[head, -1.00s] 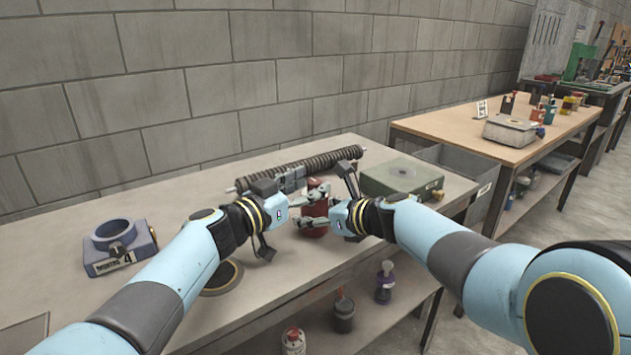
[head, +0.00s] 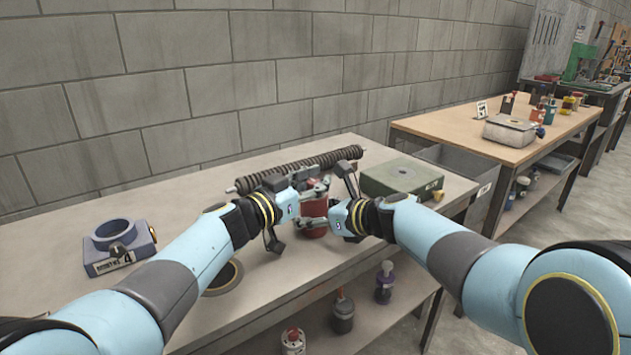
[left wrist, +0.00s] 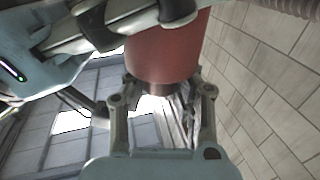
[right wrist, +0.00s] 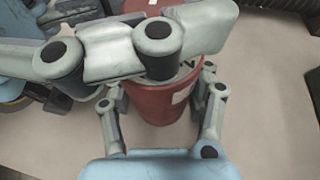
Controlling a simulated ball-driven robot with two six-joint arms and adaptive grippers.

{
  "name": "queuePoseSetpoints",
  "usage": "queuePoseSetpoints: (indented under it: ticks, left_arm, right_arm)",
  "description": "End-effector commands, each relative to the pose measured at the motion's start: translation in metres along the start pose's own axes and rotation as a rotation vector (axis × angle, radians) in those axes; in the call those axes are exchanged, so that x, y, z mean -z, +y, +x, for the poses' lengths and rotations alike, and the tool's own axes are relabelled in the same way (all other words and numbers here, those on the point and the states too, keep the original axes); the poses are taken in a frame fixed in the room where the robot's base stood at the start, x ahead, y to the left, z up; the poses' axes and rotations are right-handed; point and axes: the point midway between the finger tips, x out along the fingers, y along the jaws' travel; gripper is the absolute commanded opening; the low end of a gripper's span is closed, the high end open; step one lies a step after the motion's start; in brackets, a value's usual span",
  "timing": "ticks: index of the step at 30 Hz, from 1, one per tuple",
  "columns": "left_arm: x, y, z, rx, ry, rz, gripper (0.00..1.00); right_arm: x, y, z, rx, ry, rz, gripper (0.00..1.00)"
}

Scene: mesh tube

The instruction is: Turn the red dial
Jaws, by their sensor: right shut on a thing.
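A red cylinder (head: 313,209) stands near the front of the bench, between my grippers. A small red part shows at its top among the fingers; I cannot tell whether it is the dial. My right gripper (head: 318,222) is shut on the cylinder's side; in the right wrist view its fingers flank the red cylinder (right wrist: 160,102). My left gripper (head: 316,187) is higher, at the cylinder's top end. In the left wrist view its fingers stand apart by the end of the red cylinder (left wrist: 170,50); their tips are partly hidden, so their grip is unclear.
A ribbed dark rod (head: 310,163) lies behind the grippers. A green box (head: 400,180) stands just right, and a blue-grey ring block (head: 118,247) at the left. A round dark disc (head: 224,277) lies under my left arm. Bottles stand on the lower shelf (head: 365,318). The bench's left middle is clear.

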Motion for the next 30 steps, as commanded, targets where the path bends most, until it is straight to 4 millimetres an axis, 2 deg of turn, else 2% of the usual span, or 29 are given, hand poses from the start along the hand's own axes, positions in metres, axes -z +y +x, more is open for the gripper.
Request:
queuePoseSetpoints:
  ticks: [13, 21, 30]
  left_arm:
    - [-0.0004, -0.0012, -0.0004, -0.013, -0.001, 0.001, 0.0]
    - [-0.0038, -0.0019, 0.0014, -0.178, -0.01, 0.001, 0.0]
    - [-0.0039, -0.0022, -0.0022, -0.262, -0.009, -0.001, 0.0]
  right_arm:
    - [0.0001, -0.0048, -0.0016, 0.01, 0.001, 0.0, 0.15]
    - [-0.0002, -0.0059, -0.002, 0.012, 0.0, -0.001, 0.15]
    - [-0.0006, -0.006, -0.002, 0.012, -0.001, -0.001, 0.15]
